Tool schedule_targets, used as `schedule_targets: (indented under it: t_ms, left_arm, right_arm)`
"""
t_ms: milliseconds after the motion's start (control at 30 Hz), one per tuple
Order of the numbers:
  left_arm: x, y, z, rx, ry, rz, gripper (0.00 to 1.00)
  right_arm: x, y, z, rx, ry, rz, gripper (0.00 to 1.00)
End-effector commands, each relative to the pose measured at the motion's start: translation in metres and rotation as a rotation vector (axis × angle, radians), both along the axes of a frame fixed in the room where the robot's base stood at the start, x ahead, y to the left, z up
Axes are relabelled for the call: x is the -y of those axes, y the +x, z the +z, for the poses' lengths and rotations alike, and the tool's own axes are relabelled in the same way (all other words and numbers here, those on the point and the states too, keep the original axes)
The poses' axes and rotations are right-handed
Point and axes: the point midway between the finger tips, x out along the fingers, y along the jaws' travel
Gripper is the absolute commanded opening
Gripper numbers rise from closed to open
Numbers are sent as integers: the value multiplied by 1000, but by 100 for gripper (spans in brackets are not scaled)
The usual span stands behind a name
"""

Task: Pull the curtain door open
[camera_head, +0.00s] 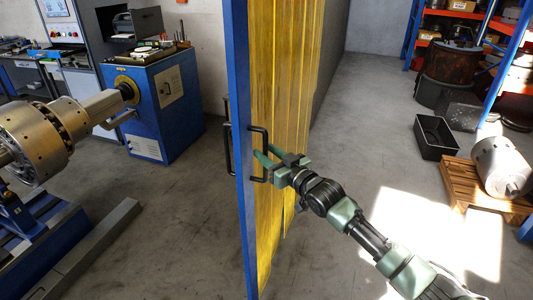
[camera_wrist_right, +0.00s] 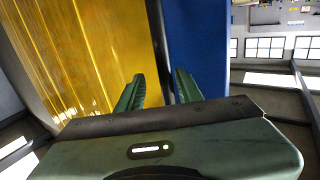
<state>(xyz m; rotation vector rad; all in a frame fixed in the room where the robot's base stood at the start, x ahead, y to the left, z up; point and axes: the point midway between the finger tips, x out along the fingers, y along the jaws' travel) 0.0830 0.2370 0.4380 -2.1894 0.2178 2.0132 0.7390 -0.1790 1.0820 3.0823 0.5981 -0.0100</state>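The curtain door is a tall panel of yellow translucent strips (camera_head: 285,80) with a blue frame post (camera_head: 237,60) at its left edge. A black bar handle (camera_head: 266,137) sticks out on the post's right side; another black handle (camera_head: 227,150) shows on its left side. My right gripper (camera_head: 261,156) is at the right-hand handle, its green fingers reaching around the upright bar. In the right wrist view its fingers (camera_wrist_right: 159,90) are apart, in front of the yellow strips (camera_wrist_right: 90,50) and the blue post (camera_wrist_right: 198,45). Whether they touch the bar is unclear. My left gripper is out of view.
A large metal rotor (camera_head: 40,138) on a blue stand and a blue cabinet (camera_head: 150,100) stand left. At right are a black bin (camera_head: 435,137), a pallet (camera_head: 470,185) with a metal cylinder (camera_head: 503,165), and blue-orange shelving. Floor around the door is clear.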

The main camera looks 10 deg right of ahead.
Motion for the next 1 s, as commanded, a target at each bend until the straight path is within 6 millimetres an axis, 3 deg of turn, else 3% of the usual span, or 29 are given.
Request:
schedule_targets:
  t_ms: [267,700,1000]
  left_arm:
    - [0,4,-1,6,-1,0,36]
    - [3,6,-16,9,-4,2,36]
    - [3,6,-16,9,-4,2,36]
  right_arm:
    - [1,-5,0,3,3,3,36]
    - [28,-65,-2,0,2,0,36]
    - [31,-72,1,1,3,0,36]
